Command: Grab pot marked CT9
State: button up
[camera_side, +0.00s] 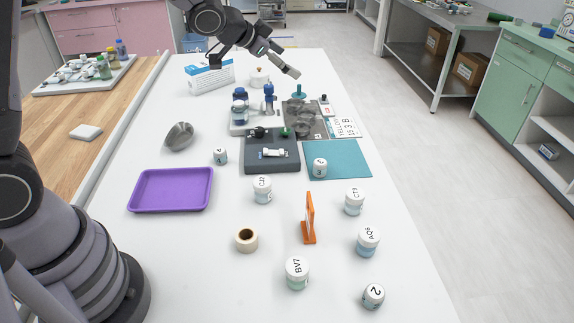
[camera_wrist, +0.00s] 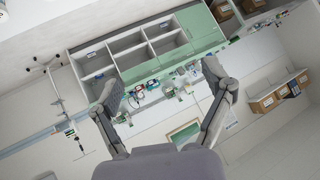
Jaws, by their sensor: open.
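The pot marked CT9 (camera_side: 354,203) is a small white-lidded jar with a pale body. It stands upright on the right side of the white table, in front of the teal mat, in the side view. My gripper (camera_side: 256,66) is open and empty, high over the far end of the table, well away from the pot. In the wrist view my gripper's two fingers (camera_wrist: 162,78) are spread apart with nothing between them. I cannot make out the pot in the wrist view.
Similar pots stand nearby: AQ6 (camera_side: 368,243) just in front, BV7 (camera_side: 297,274), CJ2 (camera_side: 262,191) and one marked 2 (camera_side: 373,297). A tape roll (camera_side: 246,240) and purple tray (camera_side: 170,204) lie further left.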

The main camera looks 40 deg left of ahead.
jog(key=w+d+f+m+h, duration=0.1)
jog(key=w+d+f+h, duration=0.15)
jog(key=f, duration=0.25)
jog(key=m+g+h, duration=0.3)
jog(key=h, duration=0.3)
send_over(348, 192)
jog(key=s+a, duration=0.2)
jog(key=a, duration=0.1)
notch_tip(348, 192, down, 16)
notch_tip(348, 192, down, 5)
jog(key=shift+r, duration=0.15)
jog(key=shift+f, duration=0.6)
jog(key=x, duration=0.5)
jog(key=shift+f, duration=0.25)
jog(key=shift+c, duration=0.3)
